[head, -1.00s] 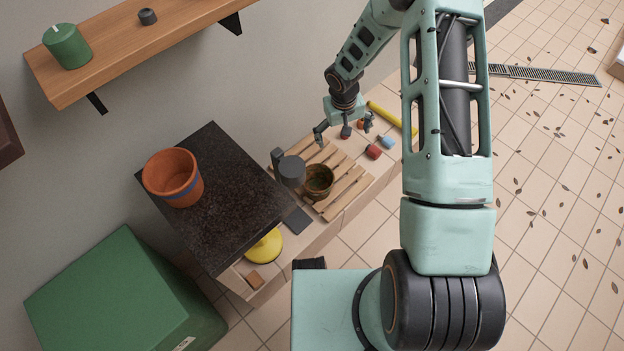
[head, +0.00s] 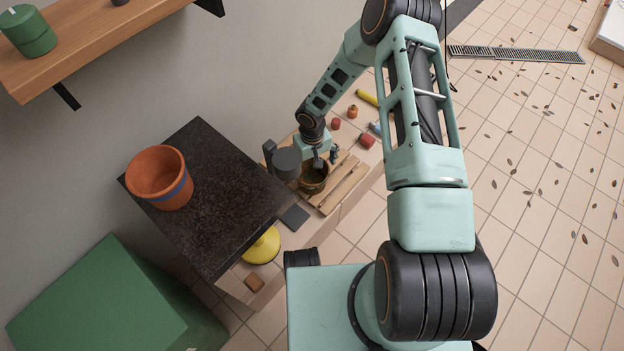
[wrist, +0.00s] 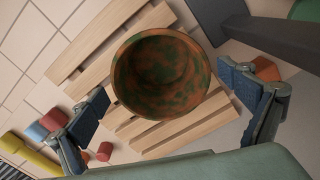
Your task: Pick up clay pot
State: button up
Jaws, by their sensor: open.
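A round pot of mottled rust and green (head: 313,184) stands upright on a slatted wooden rack. In the wrist view its open mouth (wrist: 162,78) faces the camera. My gripper (wrist: 168,92) is open and empty, with one blue-padded finger to the left of this pot and the other to its right. I see no clear contact. In the head view my gripper (head: 324,158) is just above and behind the pot. An orange terracotta pot with a blue band (head: 160,180) stands on the dark stone top at the left, away from my gripper.
The slatted rack (head: 345,187) lies on a tiled ledge. A dark grey cylinder (head: 287,163) stands close left of the mottled pot. Red, blue and yellow pieces (head: 367,141) lie behind it to the right. A yellow disc (head: 262,246) is in front of the stone top.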

aim_at(312, 183)
notch_tip(312, 183, down, 3)
jog(key=shift+f+b, duration=0.1)
jog(key=shift+b, duration=0.25)
jog(key=shift+c, duration=0.6)
jog(key=c, duration=1.3)
